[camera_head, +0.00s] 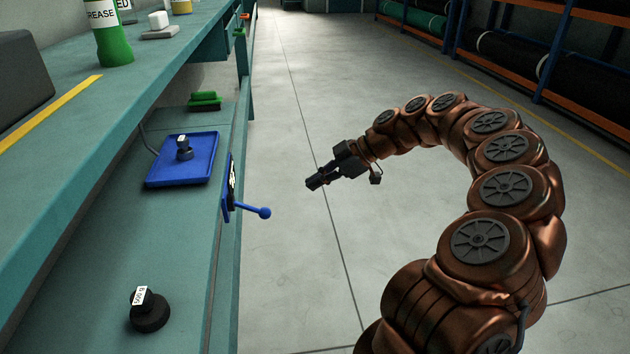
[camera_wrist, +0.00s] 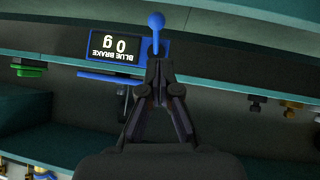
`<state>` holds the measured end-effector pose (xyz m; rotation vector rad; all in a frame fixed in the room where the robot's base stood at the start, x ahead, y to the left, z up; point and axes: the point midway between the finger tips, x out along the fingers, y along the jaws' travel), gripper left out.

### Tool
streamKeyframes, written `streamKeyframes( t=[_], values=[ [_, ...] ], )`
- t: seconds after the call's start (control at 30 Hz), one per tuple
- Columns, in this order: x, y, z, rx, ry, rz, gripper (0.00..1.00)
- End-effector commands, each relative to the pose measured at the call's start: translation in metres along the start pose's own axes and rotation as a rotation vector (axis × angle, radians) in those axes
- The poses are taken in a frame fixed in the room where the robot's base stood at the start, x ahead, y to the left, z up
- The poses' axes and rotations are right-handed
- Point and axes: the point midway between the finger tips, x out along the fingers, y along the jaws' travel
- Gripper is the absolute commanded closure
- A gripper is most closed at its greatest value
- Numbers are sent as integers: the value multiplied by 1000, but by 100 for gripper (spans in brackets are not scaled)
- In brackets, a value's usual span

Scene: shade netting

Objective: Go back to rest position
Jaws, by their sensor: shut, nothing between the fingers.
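My gripper (camera_head: 322,180) is shut and empty, held out over the floor to the right of the bench edge. In the wrist view my gripper (camera_wrist: 154,72) points toward the bench front, with its dark fingers together. A blue lever with a ball end (camera_head: 262,212) sticks out from the bench front, left of and below my gripper in the head view. In the wrist view the blue lever (camera_wrist: 157,30) appears just beyond the fingertips; I cannot tell the exact gap. The display panel (camera_wrist: 118,47) beside it reads "BLUE BRAKE 0 g", upside down.
A blue tray (camera_head: 160,176) with a small dark weight (camera_head: 184,152) sits on the lower bench shelf. A 500 g weight (camera_head: 149,316) stands nearer. A green block (camera_head: 204,101) and a green grease bottle (camera_head: 112,45) are farther back. Racks (camera_head: 510,50) stand right; the floor between is clear.

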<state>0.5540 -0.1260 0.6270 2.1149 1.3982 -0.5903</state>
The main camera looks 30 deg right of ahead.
Motion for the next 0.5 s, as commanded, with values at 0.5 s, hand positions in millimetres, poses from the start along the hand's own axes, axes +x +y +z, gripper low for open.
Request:
streamKeyframes(
  t=[0.5],
  values=[
    [-16, -14, -72, 38, -25, -61, 100]
  ],
)
